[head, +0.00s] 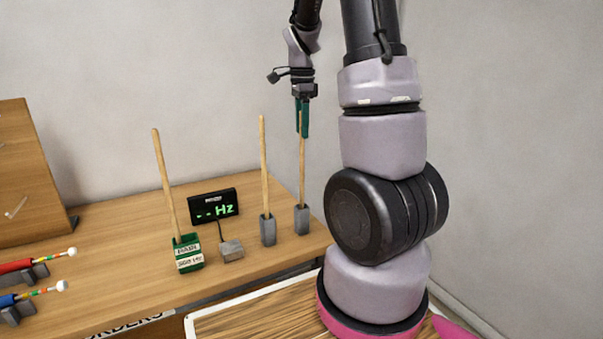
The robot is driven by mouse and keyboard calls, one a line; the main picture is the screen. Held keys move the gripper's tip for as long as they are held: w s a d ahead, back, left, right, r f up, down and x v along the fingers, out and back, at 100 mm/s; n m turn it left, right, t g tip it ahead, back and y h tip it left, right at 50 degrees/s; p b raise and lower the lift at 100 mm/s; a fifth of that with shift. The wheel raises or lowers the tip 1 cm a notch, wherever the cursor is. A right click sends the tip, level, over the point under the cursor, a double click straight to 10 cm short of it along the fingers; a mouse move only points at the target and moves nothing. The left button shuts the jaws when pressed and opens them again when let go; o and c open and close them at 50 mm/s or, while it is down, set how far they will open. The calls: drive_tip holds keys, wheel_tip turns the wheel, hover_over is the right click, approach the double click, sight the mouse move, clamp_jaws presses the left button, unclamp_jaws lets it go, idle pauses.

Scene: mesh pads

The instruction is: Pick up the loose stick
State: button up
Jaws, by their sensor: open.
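Three plain wooden sticks stand on the wooden table. One stick (165,183) leans to the left, its foot in a small green box (190,266) with white labels. A second stick (263,165) stands upright in a grey holder (268,230). A third stick (302,170) stands upright in another grey holder (302,219) near the table's right end. My gripper (302,120), with green fingers, points down at the top of the third stick. It is open; the stick's top end shows at the fingers. I cannot tell whether they touch it, nor which stick is the loose one.
A black display (214,204) reading "Hz" stands behind a small grey block (231,250). At the left, red (28,264) and blue (22,299) handled rods with white tips rest on grey blocks. A wooden board (28,175) rises behind them. The table (120,240) is clear between.

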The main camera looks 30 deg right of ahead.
drive_tip(key=shift+f, duration=1.45)
clamp_jaws()
